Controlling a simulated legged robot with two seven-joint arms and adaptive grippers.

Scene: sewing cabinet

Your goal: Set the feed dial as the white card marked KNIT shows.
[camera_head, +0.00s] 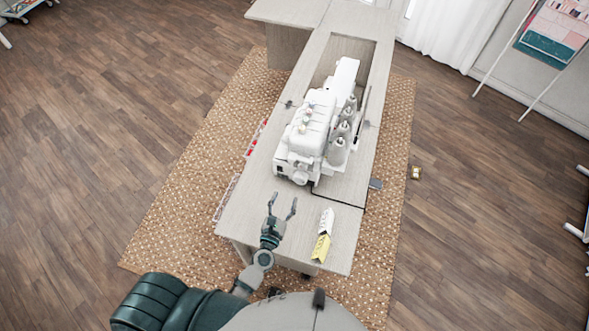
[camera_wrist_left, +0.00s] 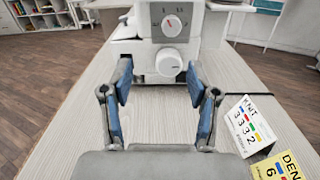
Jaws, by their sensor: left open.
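The white sewing machine (camera_head: 308,130) stands on the cabinet top. In the left wrist view its end face carries a small round dial (camera_wrist_left: 172,23) with a red pointer aimed roughly upward and marks around it. A larger white knob (camera_wrist_left: 172,60) sits below. The white card marked KNIT (camera_wrist_left: 247,126) stands at the right with coloured squares and figures that seem to read 3, 3, 3, 2; its small bottom line is unreadable. It also shows in the head view (camera_head: 326,221). My left gripper (camera_head: 282,206) is open and empty, short of the machine's end face, its fingers (camera_wrist_left: 160,78) apart below the dial.
A yellow card marked DEN, cut off by the frame (camera_wrist_left: 280,167), stands beside the white one, right of my left gripper. Several thread cones (camera_head: 343,135) line the machine's right side. The cabinet top (camera_head: 250,200) is bare between gripper and machine.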

